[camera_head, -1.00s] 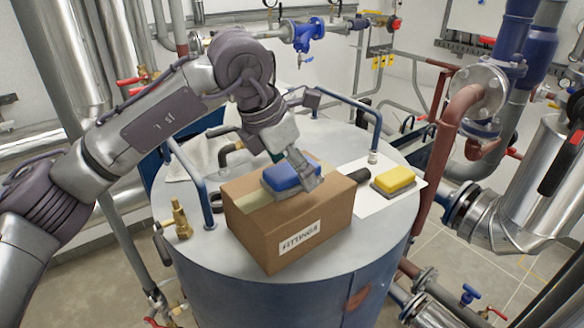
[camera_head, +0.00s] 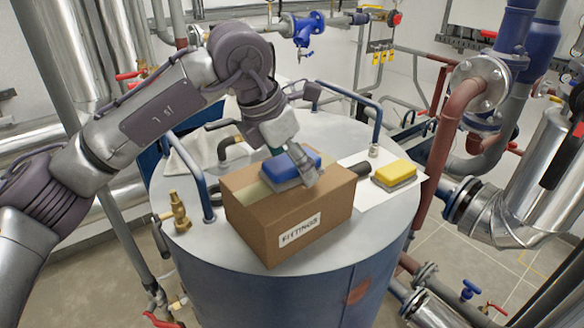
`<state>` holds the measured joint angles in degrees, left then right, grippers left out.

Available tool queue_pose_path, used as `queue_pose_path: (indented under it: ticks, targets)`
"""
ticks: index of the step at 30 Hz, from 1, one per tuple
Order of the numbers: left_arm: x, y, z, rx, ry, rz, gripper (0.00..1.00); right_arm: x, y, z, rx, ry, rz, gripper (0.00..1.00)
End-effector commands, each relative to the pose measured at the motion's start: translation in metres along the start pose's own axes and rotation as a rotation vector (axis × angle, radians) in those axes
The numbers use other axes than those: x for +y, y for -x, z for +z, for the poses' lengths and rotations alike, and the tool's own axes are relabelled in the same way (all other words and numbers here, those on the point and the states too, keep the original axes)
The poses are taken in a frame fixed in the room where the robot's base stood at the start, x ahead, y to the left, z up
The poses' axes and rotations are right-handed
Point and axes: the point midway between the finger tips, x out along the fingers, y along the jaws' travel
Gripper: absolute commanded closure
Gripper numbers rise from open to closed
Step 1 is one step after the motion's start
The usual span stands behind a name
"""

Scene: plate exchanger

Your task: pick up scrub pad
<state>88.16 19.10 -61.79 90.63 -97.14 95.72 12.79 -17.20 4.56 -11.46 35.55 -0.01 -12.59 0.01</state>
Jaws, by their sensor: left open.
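A blue scrub pad (camera_head: 279,167) with a grey underside lies on top of a cardboard box (camera_head: 262,222) labelled FITTINGS. A yellow scrub pad (camera_head: 395,171), also with a grey underside, lies on a white sheet to the right of the box. My left gripper (camera_head: 296,166) is open over the blue pad. One finger comes down at the pad's right side, close to the box top; the other is mostly hidden behind the pad. I cannot tell whether the fingers touch it. My right gripper is not in view.
The box stands on a round tank top (camera_head: 215,242) with blue rails (camera_head: 348,93). A brass valve (camera_head: 178,212) stands left of the box. A dark pipe stub sits between the box and the white sheet (camera_head: 417,185). Pipes crowd the right side.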

Motion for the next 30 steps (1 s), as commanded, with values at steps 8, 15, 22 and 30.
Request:
queue_pose_path:
  ticks: [8,15,22,30]
  targets:
    - [0.000,0.000,0.000,0.000,0.000,0.000,0.21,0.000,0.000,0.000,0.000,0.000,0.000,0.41]
    - [0.000,0.000,0.000,0.000,0.000,0.000,0.61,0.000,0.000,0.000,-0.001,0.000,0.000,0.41]
    - [0.000,0.000,0.000,0.000,0.000,0.000,0.71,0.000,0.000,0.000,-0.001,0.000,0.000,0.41]
    - [0.000,0.008,0.003,0.000,0.000,-0.001,0.72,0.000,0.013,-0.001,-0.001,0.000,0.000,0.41]
